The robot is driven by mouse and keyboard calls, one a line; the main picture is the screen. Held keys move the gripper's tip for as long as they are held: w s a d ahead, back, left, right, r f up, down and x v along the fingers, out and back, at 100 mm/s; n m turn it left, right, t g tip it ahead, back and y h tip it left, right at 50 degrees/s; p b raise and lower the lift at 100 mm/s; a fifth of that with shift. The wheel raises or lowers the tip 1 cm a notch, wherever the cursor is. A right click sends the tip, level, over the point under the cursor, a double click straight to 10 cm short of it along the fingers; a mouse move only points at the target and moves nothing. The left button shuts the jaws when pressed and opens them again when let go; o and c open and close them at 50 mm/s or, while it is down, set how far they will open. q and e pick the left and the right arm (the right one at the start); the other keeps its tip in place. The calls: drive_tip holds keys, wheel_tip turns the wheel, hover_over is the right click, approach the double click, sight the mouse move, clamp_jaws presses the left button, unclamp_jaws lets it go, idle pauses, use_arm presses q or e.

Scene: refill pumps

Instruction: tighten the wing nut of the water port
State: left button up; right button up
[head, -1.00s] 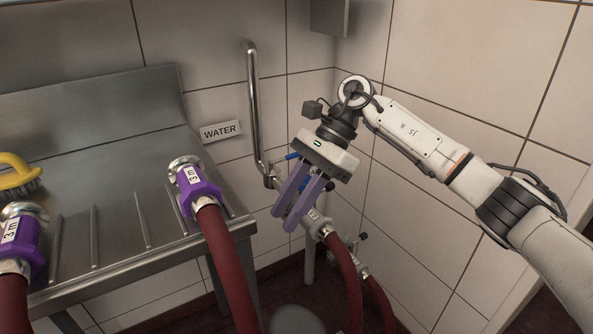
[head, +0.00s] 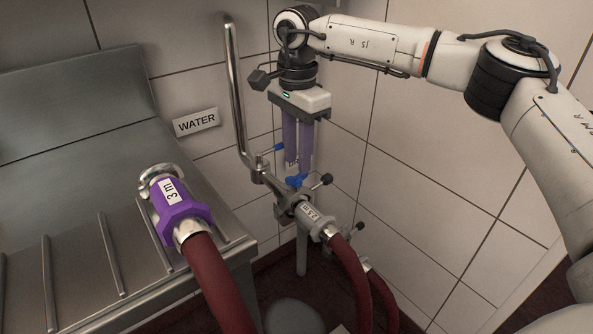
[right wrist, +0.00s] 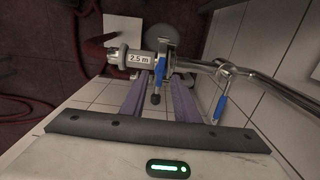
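The water port (head: 283,204) is on the metal pipe beside the WATER sign, with a grey hose coupling (head: 312,217) marked 2.5 m at it. The blue wing nut (head: 296,181) is on top of the port's clamp; it also shows in the right wrist view (right wrist: 160,68). My right gripper (head: 298,170) points straight down just above the wing nut. Its two purple fingers are apart, with nothing held between them. In the right wrist view, the wing nut and a dark knob (right wrist: 155,99) show in line with the gap between the fingertips. My left gripper is out of view.
A blue valve lever (head: 277,148) sticks out from the pipe close to the fingers. A second, lower port with a hose (head: 381,305) is behind. A purple 3 m coupling (head: 178,207) lies on the steel bench (head: 70,200) at left. Tiled walls close the corner.

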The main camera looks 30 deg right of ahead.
sight(297, 173)
drive_tip(key=shift+f, duration=1.9)
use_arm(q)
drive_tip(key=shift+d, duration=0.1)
use_arm(e)
clamp_jaws()
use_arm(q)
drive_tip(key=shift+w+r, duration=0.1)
